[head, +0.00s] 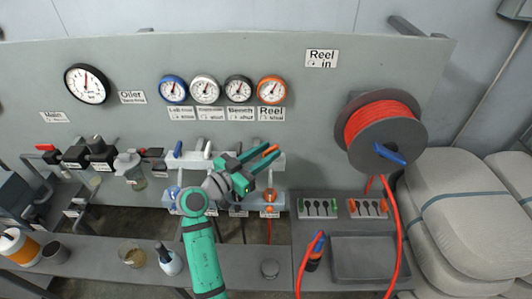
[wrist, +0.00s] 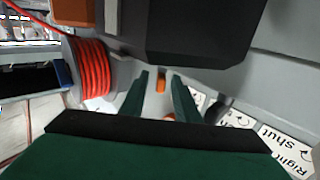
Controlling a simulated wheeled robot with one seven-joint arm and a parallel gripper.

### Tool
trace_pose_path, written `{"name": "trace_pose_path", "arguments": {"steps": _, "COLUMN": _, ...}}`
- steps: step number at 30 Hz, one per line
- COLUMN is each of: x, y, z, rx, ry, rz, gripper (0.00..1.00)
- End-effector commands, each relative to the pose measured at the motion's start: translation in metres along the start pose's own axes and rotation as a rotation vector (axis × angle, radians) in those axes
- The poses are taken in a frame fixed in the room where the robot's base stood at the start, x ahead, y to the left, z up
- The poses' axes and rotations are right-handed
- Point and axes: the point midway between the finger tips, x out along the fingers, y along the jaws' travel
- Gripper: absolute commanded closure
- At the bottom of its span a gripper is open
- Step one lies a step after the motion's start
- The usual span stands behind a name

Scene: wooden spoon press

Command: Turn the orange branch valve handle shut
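The orange branch valve handle (head: 271,149) shows as a small orange lever at the right end of the valve row, below the orange-rimmed Reel gauge (head: 272,90). My green gripper (head: 271,149) reaches it from the lower left, with a finger on either side of it in the picture. In the wrist view the orange handle (wrist: 160,80) appears in the gap between my two fingertips, with grey space on both sides. The fingers are apart, and I see no clear contact. My gripper partly hides the valve body and the neighbouring black handle.
Blue (head: 178,149) and white (head: 207,149) valve handles stand to the left. A red hose reel (head: 383,122) with a blue crank is to the right. Its red hose hangs past a grey tray (head: 334,262). Bottles and a cup stand on the lower shelf.

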Motion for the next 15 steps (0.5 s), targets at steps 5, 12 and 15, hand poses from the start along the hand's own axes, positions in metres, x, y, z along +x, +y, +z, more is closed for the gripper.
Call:
{"name": "trace_pose_path", "arguments": {"steps": 5, "x": -0.007, "y": 0.000, "z": 0.000, "rx": 0.000, "ry": 0.001, "rz": -0.001, "gripper": 0.71}}
{"name": "trace_pose_path", "arguments": {"steps": 12, "x": -0.046, "y": -0.001, "z": 0.000, "rx": -0.001, "ry": 0.002, "rz": -0.004, "gripper": 0.71}}
{"name": "trace_pose_path", "arguments": {"steps": 15, "x": -0.065, "y": -0.001, "z": 0.000, "rx": -0.001, "ry": 0.001, "rz": -0.004, "gripper": 0.71}}
